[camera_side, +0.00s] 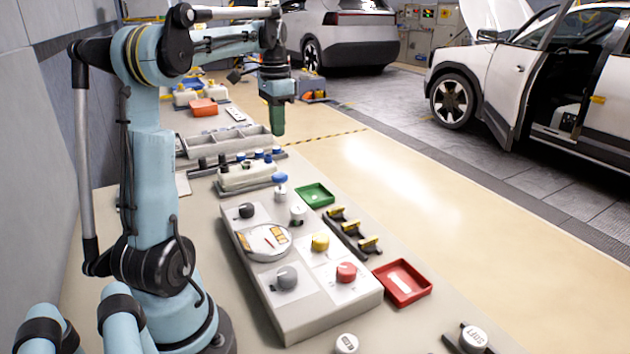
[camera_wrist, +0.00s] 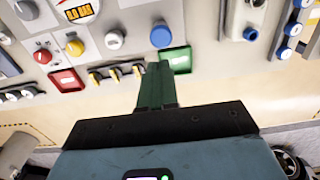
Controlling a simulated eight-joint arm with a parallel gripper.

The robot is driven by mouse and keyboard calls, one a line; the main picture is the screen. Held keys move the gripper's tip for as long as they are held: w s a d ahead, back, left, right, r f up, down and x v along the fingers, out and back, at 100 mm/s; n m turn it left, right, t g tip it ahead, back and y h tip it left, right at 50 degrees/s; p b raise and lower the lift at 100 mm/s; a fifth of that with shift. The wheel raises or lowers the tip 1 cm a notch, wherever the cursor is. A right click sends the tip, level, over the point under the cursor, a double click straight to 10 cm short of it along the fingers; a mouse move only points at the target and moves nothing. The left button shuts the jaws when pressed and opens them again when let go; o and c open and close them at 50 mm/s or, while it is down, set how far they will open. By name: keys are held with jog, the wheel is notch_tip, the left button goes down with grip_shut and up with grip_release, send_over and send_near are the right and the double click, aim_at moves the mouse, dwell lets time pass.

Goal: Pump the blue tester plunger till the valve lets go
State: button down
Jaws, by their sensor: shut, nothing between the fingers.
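The blue tester plunger (camera_side: 280,179) tops a small white body (camera_side: 280,193) at the far end of the control panel, beside a green tray (camera_side: 314,195). In the wrist view the blue plunger (camera_wrist: 161,37) shows just beyond my fingertips, slightly right of them. My gripper (camera_side: 277,130) hangs above the bench, fingers pointing down, higher than the plunger and apart from it. Its green fingers are together and empty; they also show in the wrist view (camera_wrist: 158,68). I cannot tell the valve's state.
The panel (camera_side: 316,312) carries a round gauge (camera_side: 264,242) and several knobs. A white reservoir (camera_side: 246,175), a rack of yellow clips (camera_side: 352,232) and a red tray (camera_side: 403,296) stand nearby. Grey bins (camera_side: 228,142) lie farther back. The floor right of the bench is clear.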

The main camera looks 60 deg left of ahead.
aim_at(280, 175)
notch_tip(280, 175, down, 10)
jog(key=shift+f, duration=0.15)
dwell(0.3)
jog(key=shift+f, duration=1.4)
jog(key=shift+r, duration=0.1)
notch_tip(280, 175, up, 14)
jog(key=shift+r, duration=0.15)
dwell(1.0)
notch_tip(280, 175, up, 2)
jog(key=shift+r, duration=0.2)
jog(key=shift+f, duration=0.15)
